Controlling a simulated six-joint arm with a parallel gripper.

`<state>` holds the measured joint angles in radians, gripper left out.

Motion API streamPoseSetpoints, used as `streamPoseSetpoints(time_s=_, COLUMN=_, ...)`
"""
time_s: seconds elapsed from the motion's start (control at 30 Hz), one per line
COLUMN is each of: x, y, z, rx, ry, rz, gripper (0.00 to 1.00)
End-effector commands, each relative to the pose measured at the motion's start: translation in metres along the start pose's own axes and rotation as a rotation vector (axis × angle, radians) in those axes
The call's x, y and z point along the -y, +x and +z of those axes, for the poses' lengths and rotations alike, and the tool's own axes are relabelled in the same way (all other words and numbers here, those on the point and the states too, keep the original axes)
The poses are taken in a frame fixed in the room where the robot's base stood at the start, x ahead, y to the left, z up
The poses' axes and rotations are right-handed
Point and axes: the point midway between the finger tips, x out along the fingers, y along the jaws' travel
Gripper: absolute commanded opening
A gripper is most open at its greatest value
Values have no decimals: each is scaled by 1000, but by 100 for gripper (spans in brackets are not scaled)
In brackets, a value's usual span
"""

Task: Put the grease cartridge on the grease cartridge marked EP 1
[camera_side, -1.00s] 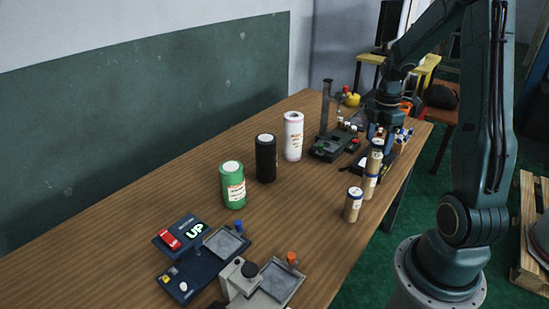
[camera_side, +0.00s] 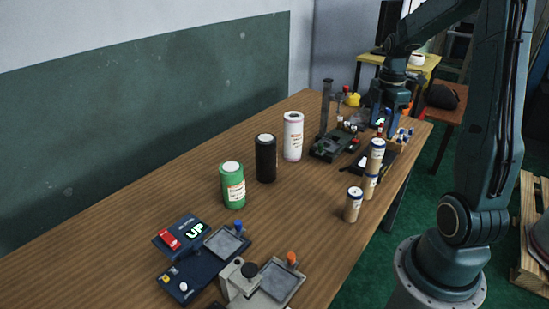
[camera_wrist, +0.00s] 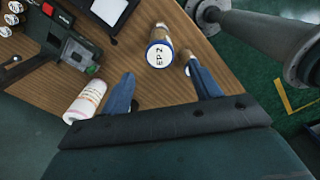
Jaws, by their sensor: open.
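Another tan cartridge (camera_wrist: 187,58) is partly hidden by the right finger. No EP 1 mark is readable.
Green (camera_side: 233,188), black (camera_side: 266,160) and white (camera_side: 293,138) cylinders stand left of the stack. A dark device with a post (camera_side: 328,143) is behind them. Two devices with trays (camera_side: 228,243) are in front. The wooden table is bare between the cylinders and the lone cartridge.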

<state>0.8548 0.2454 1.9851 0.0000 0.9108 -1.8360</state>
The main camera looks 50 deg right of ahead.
Motion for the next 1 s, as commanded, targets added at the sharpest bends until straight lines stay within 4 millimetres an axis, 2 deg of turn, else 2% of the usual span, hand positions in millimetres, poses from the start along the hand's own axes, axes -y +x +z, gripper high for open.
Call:
streamPoseSetpoints(time_s=0.27, x=2, y=-7, z=-10, rx=3, ry=21, rz=13, gripper=63)
streamPoseSetpoints(time_s=0.47, x=14, y=-30, z=-45, rx=6, ry=111, rz=65, gripper=63)
streamPoseSetpoints(time_s=0.67, x=41, y=-60, z=-94, rx=-16, ry=260, rz=143, gripper=63)
streamPoseSetpoints(time_s=0.8, x=67, y=-77, z=-126, rx=-55, ry=374, rz=196, gripper=63)
streamPoseSetpoints(time_s=1.0, x=110, y=-95, z=-160, rx=-138, ry=538, rz=254, gripper=63)
